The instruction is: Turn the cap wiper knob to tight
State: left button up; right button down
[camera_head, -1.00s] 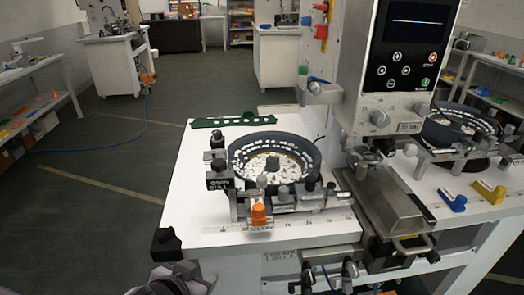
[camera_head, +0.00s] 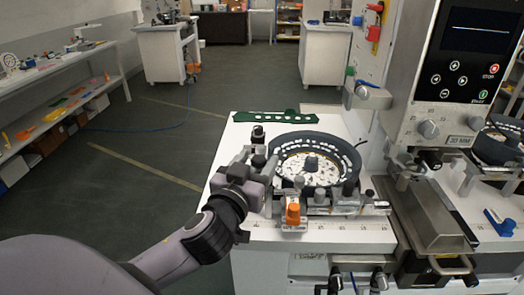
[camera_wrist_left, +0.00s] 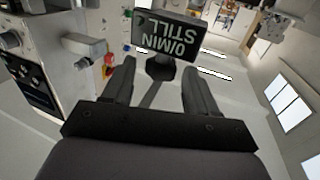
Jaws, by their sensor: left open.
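My left gripper (camera_head: 257,162) reaches in from the left to the near left side of the feeder bowl (camera_head: 346,160). Its fingers are apart and hold nothing. In the left wrist view a dark knob-like part (camera_wrist_left: 160,68) shows between and beyond the fingertips; contact cannot be told. Above it is a dark plate (camera_wrist_left: 168,37) with upside-down white lettering, one word seeming to read STILL. An upright black knob (camera_head: 257,133) stands just behind the gripper, and an orange knob (camera_head: 292,214) sits at the front. I cannot read which one is the cap wiper knob. My right gripper is out of view.
The bowl holds many small white pieces on a white table (camera_head: 340,240). A row of grey fittings (camera_head: 345,200) runs along its front. A green bar (camera_head: 275,117) lies behind. A control column with a screen (camera_head: 455,60) and a metal chute (camera_head: 430,215) stand to the right.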

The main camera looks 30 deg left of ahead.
aim_at(262, 155)
pick_arm(q)
jog(key=shift+p+x, duration=0.3)
jog(key=shift+x, duration=1.5)
jog(key=shift+c, duration=0.3)
jog(key=c, duration=0.9)
